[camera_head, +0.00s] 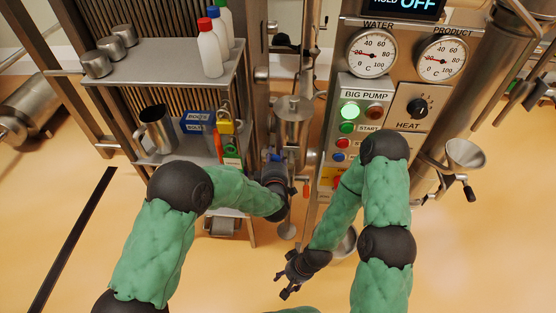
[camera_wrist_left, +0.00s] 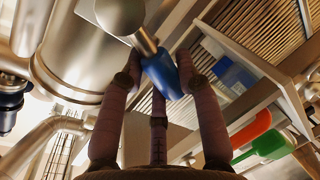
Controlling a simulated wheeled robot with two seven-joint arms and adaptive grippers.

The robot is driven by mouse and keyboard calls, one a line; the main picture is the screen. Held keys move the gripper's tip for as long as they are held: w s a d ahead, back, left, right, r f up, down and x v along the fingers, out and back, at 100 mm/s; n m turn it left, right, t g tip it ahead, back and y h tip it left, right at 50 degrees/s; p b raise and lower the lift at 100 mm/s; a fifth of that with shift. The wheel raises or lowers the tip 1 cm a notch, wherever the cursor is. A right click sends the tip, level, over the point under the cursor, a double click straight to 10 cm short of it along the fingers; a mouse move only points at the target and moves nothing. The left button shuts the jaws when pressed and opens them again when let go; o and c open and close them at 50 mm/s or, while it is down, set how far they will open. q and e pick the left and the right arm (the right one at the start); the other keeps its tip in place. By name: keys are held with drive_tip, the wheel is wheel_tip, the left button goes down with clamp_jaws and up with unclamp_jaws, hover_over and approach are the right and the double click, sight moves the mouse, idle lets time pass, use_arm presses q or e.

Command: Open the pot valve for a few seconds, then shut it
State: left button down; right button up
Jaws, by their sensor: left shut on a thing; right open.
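The steel pot (camera_head: 293,112) stands at the centre in the head view, between the shelf rack and the control panel. In the left wrist view, a blue valve handle (camera_wrist_left: 162,76) on a steel lever sits between the fingers of my left gripper (camera_wrist_left: 160,85). My left gripper (camera_head: 282,178) is shut on this handle, just below the pot in the head view. The fingers and wrist hide most of the handle there. My right gripper (camera_head: 284,286) is open and empty, lower in the picture and apart from the pot.
The shelf rack (camera_head: 170,62) with bottles, cups and a jug (camera_head: 153,128) is close on the left. The control panel (camera_head: 365,100) with gauges and lit green buttons is on the right. A funnel (camera_head: 465,153) stands further right. The floor below is mostly clear.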

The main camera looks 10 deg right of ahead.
use_arm(q)
drive_tip(key=f+n+b, duration=0.1)
drive_tip(key=f+n+h+b, duration=0.1)
drive_tip(key=shift+w+a+n+g, duration=0.15)
drive_tip(key=shift+a+n+g, duration=0.15)
drive_tip(key=shift+a+n, duration=0.1)
drive_tip(key=shift+f+n+h+b, duration=0.3)
drive_tip(key=shift+f+n+b, duration=0.25)
drive_tip(key=shift+n, duration=0.45)
drive_tip(key=shift+s+a+f, duration=0.1)
drive_tip(key=shift+s+f, duration=0.15)
drive_tip(key=shift+f, duration=0.1)
drive_tip(key=c, duration=0.8)
unclamp_jaws()
drive_tip(key=shift+w+f, duration=0.1)
drive_tip(key=shift+c, duration=0.2)
drive_tip(key=shift+r, duration=0.2)
drive_tip(key=shift+r, duration=0.1)
